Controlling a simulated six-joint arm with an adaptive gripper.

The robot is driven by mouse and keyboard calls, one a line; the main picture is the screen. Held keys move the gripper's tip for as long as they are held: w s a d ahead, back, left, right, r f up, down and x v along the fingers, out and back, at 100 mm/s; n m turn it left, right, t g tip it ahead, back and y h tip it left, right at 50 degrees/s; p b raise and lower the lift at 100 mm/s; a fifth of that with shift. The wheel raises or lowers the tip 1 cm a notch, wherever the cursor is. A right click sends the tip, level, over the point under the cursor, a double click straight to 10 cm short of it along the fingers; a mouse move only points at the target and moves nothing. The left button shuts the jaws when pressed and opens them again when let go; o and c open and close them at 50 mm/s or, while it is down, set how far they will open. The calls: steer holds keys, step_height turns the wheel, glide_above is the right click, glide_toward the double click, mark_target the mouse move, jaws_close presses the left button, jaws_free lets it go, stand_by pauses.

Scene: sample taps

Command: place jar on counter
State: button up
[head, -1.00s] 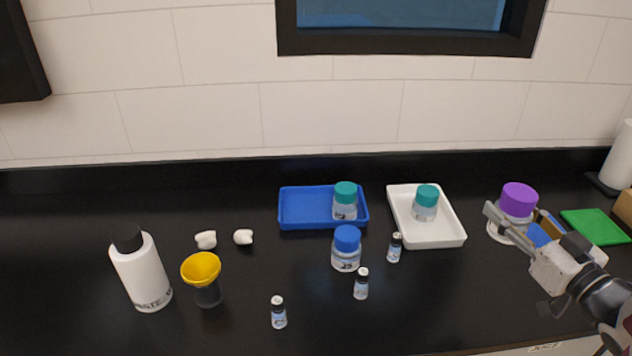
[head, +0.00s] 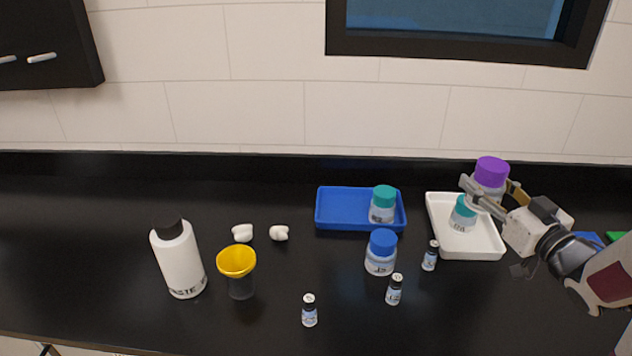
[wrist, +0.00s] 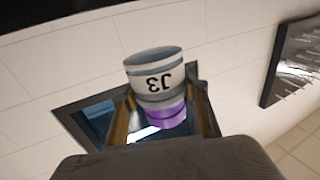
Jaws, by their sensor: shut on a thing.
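A jar with a purple lid (head: 491,172) is held by my gripper (head: 490,198), which is shut on it. The jar looks raised, in front of or above the white tray (head: 487,252) in the head view. In the wrist view the jar (wrist: 155,72), marked "J3", sits between my fingers with its purple lid toward the gripper's body. The black counter (head: 110,250) lies below. A teal-lidded jar (head: 463,214) stands in the white tray, partly close behind my gripper.
A blue tray (head: 340,222) holds another teal-lidded jar (head: 383,205). A blue-lidded jar (head: 381,252), small vials (head: 395,290), a yellow funnel (head: 237,262) and a white waste bottle (head: 179,258) stand on the counter. The counter's left part is clear.

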steer(key=w+a+r+n+g+y, duration=0.15)
steer(key=w+a, duration=0.45)
steer(key=a, duration=1.2)
steer(key=w+a+f+n+g+y, duration=0.1)
steer(key=w+a+n+y, duration=0.3)
steer(key=a, duration=1.3)
steer(key=s+a+g+y, duration=0.1)
steer(key=s+a, duration=0.1)
steer(key=a, duration=1)
steer(key=s+a+g+y, duration=0.1)
steer(key=s+a+g, duration=0.15)
steer(key=a, duration=0.95)
steer(key=s+a+n+g+y, duration=0.3)
steer(key=s+a+n+g, duration=0.1)
steer(key=s+a, duration=2.2)
step_height(320, 180, down, 12)
steer(key=w+a, duration=0.2)
steer(key=shift+f, duration=3.1)
